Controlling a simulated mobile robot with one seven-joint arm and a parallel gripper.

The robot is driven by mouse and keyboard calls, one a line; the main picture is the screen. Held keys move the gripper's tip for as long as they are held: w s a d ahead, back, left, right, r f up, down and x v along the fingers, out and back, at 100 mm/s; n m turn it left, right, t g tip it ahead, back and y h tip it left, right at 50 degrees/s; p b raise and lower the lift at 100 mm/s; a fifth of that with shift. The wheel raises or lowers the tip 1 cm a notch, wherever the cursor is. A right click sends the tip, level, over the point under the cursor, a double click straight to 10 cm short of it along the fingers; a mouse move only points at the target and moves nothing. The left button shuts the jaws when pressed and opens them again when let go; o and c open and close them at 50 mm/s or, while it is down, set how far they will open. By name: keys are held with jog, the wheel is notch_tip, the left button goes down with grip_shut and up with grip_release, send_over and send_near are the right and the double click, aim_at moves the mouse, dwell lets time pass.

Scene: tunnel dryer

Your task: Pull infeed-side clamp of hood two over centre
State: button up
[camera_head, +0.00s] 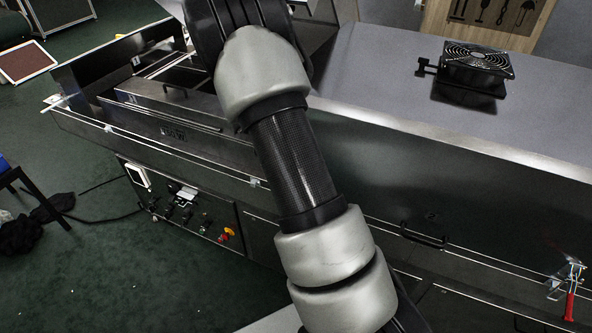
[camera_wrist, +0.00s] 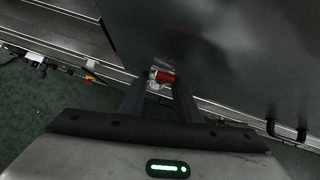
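A clamp with a red handle (camera_wrist: 164,76) and bright metal parts sits at the lower edge of the large dark hood (camera_wrist: 215,50) in the wrist view. My gripper (camera_wrist: 160,82) is open, its two dark fingers reaching toward the clamp, one on each side. I cannot tell whether the fingers touch it. In the head view my arm covers this clamp and my gripper. The hood (camera_head: 440,185) shows there to the right of my arm. Another clamp with a red handle (camera_head: 570,306) stands upright at the hood's far right.
A black fan unit (camera_head: 477,60) stands on the hood top. A black bar handle (camera_head: 423,236) juts from the hood front. The open conveyor section (camera_head: 170,125) lies left, with a control panel (camera_head: 185,205) and red-yellow knob (camera_head: 228,234) below. The green floor in front is mostly clear.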

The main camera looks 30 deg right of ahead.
jog(key=shift+r, duration=0.1)
jog(key=p+v, duration=0.4)
jog(key=v, duration=1.3)
jog(key=shift+s+p, duration=0.15)
jog(key=shift+p, duration=0.25)
jog(key=shift+a, duration=0.1)
